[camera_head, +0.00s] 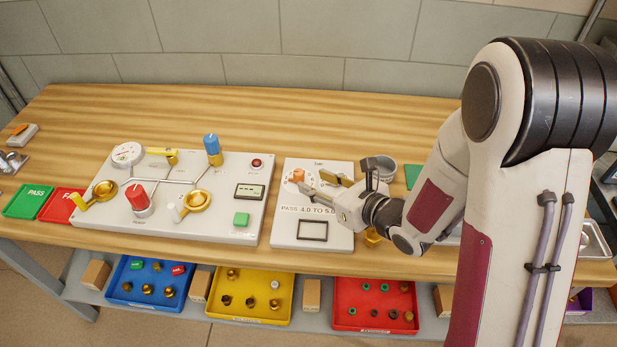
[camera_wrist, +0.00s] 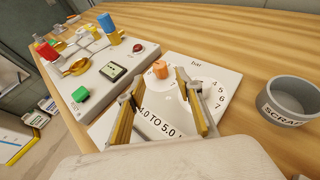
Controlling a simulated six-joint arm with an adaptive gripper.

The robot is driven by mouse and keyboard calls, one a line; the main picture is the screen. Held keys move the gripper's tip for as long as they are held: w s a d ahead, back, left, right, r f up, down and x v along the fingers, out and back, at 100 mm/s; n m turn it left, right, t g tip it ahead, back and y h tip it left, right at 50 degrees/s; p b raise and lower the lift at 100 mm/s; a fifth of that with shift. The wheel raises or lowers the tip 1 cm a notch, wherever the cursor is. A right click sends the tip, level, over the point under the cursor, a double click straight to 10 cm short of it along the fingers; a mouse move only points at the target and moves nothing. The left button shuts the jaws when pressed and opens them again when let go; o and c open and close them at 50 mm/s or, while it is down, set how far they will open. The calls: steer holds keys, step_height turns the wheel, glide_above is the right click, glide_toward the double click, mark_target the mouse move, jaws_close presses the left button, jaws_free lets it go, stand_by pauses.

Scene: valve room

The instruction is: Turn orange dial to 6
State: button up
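The orange dial (camera_head: 298,175) stands on the white panel (camera_head: 292,238) marked "PASS 4.0 TO 5.0". In the wrist view the orange dial (camera_wrist: 160,69) shows just beyond and between my fingertips. The panel's printed scale (camera_wrist: 212,90) shows several numbers, among them 5, 6 and 7, to the right of my right finger. The left part of the scale is hidden by my fingers, and I cannot read the dial's setting. My gripper (camera_head: 312,181) is open and empty, with its fingers apart and close to the dial. In the wrist view my gripper (camera_wrist: 158,84) points toward the dial.
A larger panel with a red knob (camera_head: 139,198), a blue-topped handle (camera_head: 212,149) and brass fittings stands to the left. A grey cup marked "SCRAP" (camera_wrist: 287,100) is at the right. Coloured trays (camera_head: 375,303) sit on a shelf below. The table behind the panels is clear.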

steer(key=shift+v, duration=2.2)
steer(key=shift+f, duration=0.1)
steer(key=shift+c, duration=0.2)
